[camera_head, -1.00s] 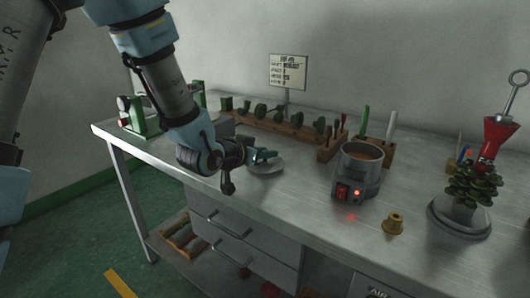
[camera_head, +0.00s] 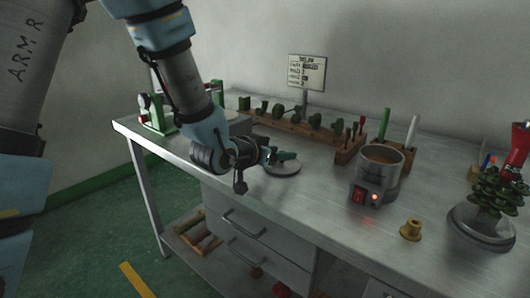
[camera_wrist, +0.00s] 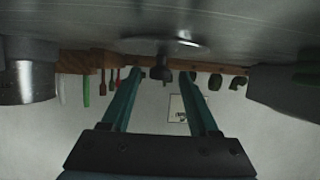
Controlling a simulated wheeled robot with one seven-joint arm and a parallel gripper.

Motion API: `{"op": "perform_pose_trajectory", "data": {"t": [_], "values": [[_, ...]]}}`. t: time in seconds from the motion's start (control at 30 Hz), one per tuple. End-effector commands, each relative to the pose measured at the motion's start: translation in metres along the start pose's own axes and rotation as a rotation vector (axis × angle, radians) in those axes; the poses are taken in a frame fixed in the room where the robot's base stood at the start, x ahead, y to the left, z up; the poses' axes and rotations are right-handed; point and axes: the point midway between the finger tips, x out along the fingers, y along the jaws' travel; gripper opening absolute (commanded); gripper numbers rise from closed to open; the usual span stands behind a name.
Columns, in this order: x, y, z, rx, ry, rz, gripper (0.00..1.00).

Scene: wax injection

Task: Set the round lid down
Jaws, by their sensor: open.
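The round lid (camera_head: 284,169) is a pale grey disc lying flat on the metal bench, left of the heated pot (camera_head: 383,160). The wrist view shows the lid (camera_wrist: 150,43) nearly edge-on and upside down, with a dark knob (camera_wrist: 161,68) at its middle. My gripper (camera_head: 286,157) is low over the lid. Its two teal fingers are apart in the wrist view (camera_wrist: 163,77), with the knob between their tips. I cannot tell whether a finger touches the knob. The pot is open, with brown wax inside.
A wooden rack with green pieces (camera_head: 290,125) runs behind the lid. A green-framed device (camera_head: 155,115) stands at the left. A small brass piece (camera_head: 411,230) and a wax tree on a round base (camera_head: 484,228) are at the right. The bench front is clear near the lid.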

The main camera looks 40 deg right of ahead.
Motion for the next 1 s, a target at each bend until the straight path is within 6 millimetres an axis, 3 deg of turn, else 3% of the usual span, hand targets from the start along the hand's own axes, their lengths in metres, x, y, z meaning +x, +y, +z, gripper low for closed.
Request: {"op": "perform_pose_trajectory", "data": {"t": [0.33, 1.0], "values": [[-0.08, -0.001, 0.0, 0.002, 0.004, -0.004, 0.61], [-0.106, 0.0, 0.001, 0.001, 0.002, 0.0, 0.61]]}}
